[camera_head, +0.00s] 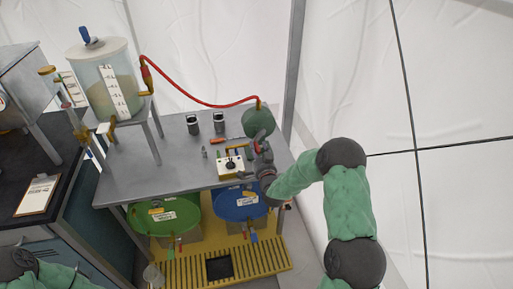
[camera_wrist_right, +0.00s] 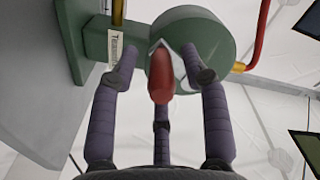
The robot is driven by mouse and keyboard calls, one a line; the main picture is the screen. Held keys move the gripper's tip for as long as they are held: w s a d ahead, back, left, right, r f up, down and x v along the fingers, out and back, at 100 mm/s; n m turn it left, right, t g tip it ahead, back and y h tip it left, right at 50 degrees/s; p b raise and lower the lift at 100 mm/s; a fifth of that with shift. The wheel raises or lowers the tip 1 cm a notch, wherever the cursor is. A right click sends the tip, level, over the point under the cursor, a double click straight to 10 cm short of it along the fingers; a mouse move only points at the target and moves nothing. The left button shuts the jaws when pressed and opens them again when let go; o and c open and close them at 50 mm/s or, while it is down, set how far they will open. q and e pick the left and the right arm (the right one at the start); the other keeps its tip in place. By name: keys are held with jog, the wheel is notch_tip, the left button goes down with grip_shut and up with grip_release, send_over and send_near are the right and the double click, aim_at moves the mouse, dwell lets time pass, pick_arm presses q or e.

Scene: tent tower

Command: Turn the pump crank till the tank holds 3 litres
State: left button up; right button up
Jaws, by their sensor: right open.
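The pump (camera_head: 257,122) is a green round body at the back right of the grey bench; it fills the top of the right wrist view (camera_wrist_right: 215,45). Its crank's red handle (camera_wrist_right: 160,82) points toward the wrist camera. My right gripper (camera_head: 262,143) is at the pump; in the wrist view its open fingers (camera_wrist_right: 160,62) stand on either side of the handle, and I cannot tell whether they touch it. My left gripper is out of view.
A red hose (camera_head: 195,101) arches from tank to pump. Green (camera_head: 165,216) and blue (camera_head: 239,202) drums stand below. A clipboard (camera_head: 38,195) lies at left.

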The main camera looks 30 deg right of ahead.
jog(key=v, duration=1)
jog(key=shift+s, duration=0.2)
